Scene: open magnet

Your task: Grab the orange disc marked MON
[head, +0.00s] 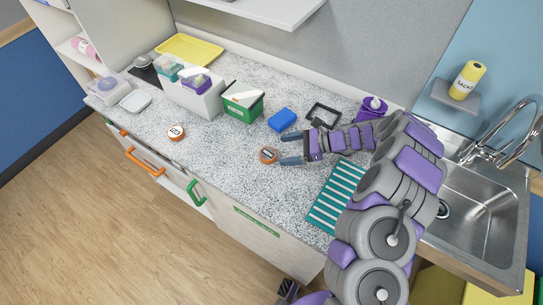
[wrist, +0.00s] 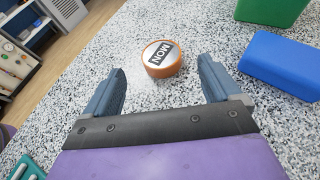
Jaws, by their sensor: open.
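The orange disc marked MON (wrist: 162,59) lies flat on the speckled counter, its white top with a black label facing up. It also shows in the head view (head: 268,155), just left of my fingertips. My gripper (head: 289,147) is open and empty, with its fingers pointing left along the counter. In the wrist view my gripper's two blue-grey fingers (wrist: 162,80) stand wide apart, and the disc sits centred just beyond their tips, apart from both.
A blue block (head: 282,119) lies close behind the disc, beside a green box (head: 243,103). Another orange disc (head: 176,132) lies further left. A teal striped mat (head: 337,196) lies under my arm's near side. The sink (head: 478,205) is at right.

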